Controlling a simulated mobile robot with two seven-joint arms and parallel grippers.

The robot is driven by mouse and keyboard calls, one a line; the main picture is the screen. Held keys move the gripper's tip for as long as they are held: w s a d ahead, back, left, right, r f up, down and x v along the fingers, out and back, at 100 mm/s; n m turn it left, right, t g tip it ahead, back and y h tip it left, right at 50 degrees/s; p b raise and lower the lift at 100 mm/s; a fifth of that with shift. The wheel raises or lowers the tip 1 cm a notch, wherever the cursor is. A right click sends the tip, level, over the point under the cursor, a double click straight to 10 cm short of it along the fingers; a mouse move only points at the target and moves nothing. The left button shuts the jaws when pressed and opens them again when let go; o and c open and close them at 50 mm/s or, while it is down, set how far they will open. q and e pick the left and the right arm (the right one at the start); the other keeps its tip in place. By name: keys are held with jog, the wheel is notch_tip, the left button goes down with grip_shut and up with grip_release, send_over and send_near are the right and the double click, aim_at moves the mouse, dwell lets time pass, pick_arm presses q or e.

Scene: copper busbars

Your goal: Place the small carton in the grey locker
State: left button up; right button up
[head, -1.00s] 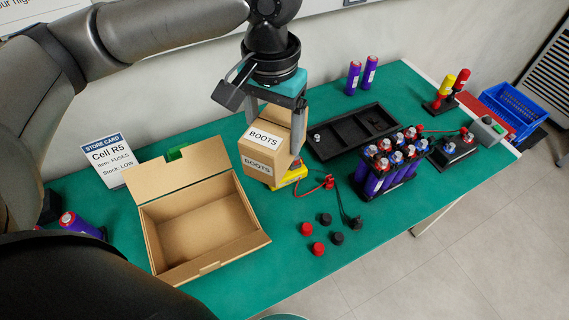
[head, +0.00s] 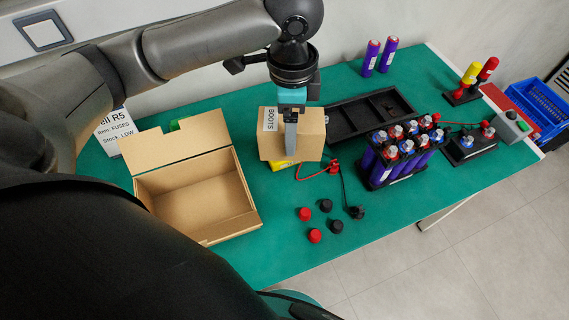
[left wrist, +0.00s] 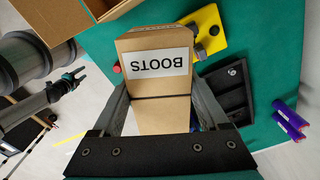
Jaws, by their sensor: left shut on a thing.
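The small carton is a brown box (head: 309,140) with a white BOOTS label. My left gripper (head: 290,148) points down and is shut on it, one finger across its near face in the head view. In the left wrist view the carton (left wrist: 160,85) sits between both fingers, its label facing the camera. It is over the yellow object (head: 284,164) on the green table; I cannot tell whether they touch. No grey locker shows. My right gripper (left wrist: 72,80) shows small at the left of the left wrist view; its jaw state is unclear.
An open, empty cardboard box (head: 197,193) stands left of the carton. A black tray (head: 345,127) and a rack of purple cells (head: 380,175) are to the right. Red and black caps (head: 315,236) lie in front. A blue crate (head: 540,110) is at far right.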

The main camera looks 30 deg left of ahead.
pick_arm(q)
jog(key=b, duration=0.3)
send_over(289, 186)
notch_tip(289, 186, down, 10)
notch_tip(289, 186, down, 7)
jog(key=shift+r+b, duration=0.2)
jog(key=shift+b, duration=0.95)
jog(key=shift+r, duration=0.1)
pick_arm(e)
jog(key=w+d+f, duration=0.2)
jog(key=w+f, duration=0.1)
jog(key=f, duration=0.2)
jog(key=shift+w+d+f+t, duration=0.2)
jog(key=shift+w+d+t, duration=0.1)
jog(key=shift+w+t, duration=0.1)
jog(key=shift+s, duration=0.1)
pick_arm(q)
jog(key=o, duration=1.2)
jog(key=shift+f, duration=0.2)
jog(key=o, duration=0.3)
pick_arm(e)
jog(key=shift+s, duration=0.3)
